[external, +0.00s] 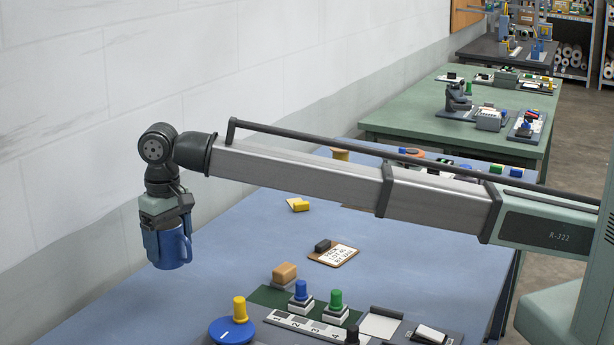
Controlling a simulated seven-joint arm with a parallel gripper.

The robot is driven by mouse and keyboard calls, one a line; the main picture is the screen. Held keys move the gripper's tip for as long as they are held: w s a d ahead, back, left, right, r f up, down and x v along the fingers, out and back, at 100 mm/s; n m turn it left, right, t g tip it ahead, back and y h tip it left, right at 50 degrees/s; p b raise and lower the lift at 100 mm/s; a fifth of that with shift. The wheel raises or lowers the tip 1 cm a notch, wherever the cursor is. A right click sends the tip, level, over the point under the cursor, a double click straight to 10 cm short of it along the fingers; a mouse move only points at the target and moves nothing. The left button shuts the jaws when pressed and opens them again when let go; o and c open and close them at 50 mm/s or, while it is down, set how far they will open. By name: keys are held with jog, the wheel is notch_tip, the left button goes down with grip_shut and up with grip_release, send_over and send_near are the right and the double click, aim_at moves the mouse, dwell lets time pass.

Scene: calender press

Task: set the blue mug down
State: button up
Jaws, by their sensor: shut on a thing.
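The blue mug (173,249) is in the external view at the left. My gripper (168,236) points down and is shut on the mug, with its dark fingers on either side of the mug's body. The mug looks upright, and its handle shows on the right side. The mug's top is hidden by my gripper. It hangs over or near the left edge of the blue table (240,235); I cannot tell its height above the table.
A clipboard with a note (333,255) and a yellow block (298,204) lie on the table. An orange-tan block (284,272), a blue dial with a yellow knob (232,330), and blue (301,291) and green (336,300) knobs stand at the front. The white wall (70,130) is close at left.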

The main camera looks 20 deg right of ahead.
jog(key=shift+r, duration=0.85)
jog(key=shift+w+d+r, duration=0.1)
jog(key=shift+w, duration=0.2)
jog(key=w+d+m, duration=0.3)
jog(key=w+d, duration=1.3)
jog(key=w, duration=0.2)
jog(key=shift+s+d+f+n, duration=0.25)
jog(key=shift+d+f+n, duration=0.45)
jog(key=shift+f, duration=0.9)
jog(key=shift+s+d+f+n, duration=0.4)
jog(key=shift+f+n, duration=0.5)
jog(key=shift+f, duration=0.75)
jog(key=shift+s+d+f+n, duration=0.15)
jog(key=shift+d+f+n, duration=0.55)
jog(key=shift+f, duration=0.9)
jog(key=shift+a+f, duration=0.1)
jog(key=shift+f, duration=0.05)
jog(key=o, duration=1.1)
